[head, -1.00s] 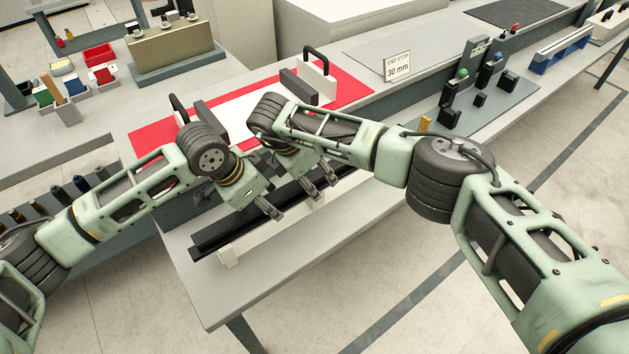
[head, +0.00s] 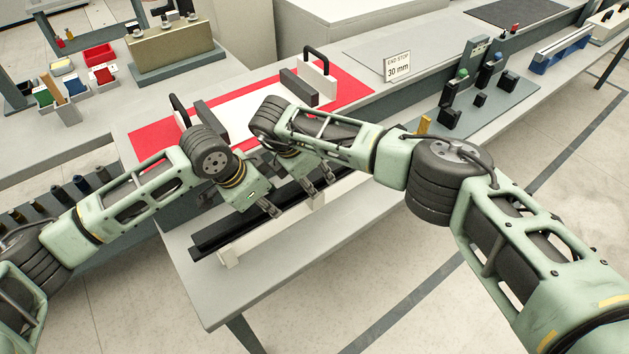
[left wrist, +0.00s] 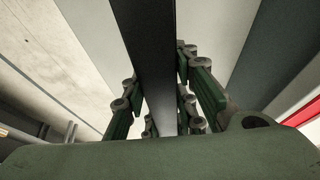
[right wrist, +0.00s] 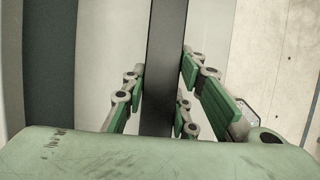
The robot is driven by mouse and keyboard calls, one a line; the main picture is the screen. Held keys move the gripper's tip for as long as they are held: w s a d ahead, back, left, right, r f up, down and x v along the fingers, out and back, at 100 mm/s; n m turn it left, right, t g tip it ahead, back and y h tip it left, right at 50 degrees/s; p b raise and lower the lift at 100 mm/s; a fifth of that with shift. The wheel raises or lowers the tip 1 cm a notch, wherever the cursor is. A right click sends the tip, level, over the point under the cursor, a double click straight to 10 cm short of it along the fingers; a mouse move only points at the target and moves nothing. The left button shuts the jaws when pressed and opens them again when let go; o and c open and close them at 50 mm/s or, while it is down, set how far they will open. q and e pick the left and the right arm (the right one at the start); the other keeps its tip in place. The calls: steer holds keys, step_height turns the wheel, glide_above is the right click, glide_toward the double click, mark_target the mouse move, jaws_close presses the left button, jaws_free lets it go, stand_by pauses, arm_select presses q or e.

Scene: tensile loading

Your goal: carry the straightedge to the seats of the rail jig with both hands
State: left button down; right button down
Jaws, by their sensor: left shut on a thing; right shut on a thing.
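The straightedge (head: 217,236) looks like a long dark bar, lying lengthwise over the near tabletop, close to pale supports (head: 229,257). My left gripper (head: 269,209) is shut on it near its middle. My right gripper (head: 315,195) is shut on it further right. In the left wrist view the dark bar (left wrist: 150,60) runs between the fingers, and in the right wrist view it (right wrist: 165,60) does the same. My arms hide part of the bar. I cannot tell whether it is clear of the supports. No seats of a rail jig can be clearly identified.
Behind the arms is a red mat (head: 350,88) with dark blocks and black handles. An end-stop sign (head: 397,67) stands to its right. A grey plate (head: 510,98) carries several black fixtures. A blue stand (head: 563,52) is at far right. The near table corner is clear.

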mark_target(315, 173)
stand_by(0.5)
arm_select(q)
steer(key=shift+w+r, duration=0.25)
arm_select(e)
steer(key=shift+w+r, duration=0.2)
steer(key=shift+w, duration=0.05)
arm_select(q)
steer(key=shift+r+p, duration=0.1)
steer(key=shift+p, duration=0.2)
arm_select(e)
steer(key=shift+r, duration=0.1)
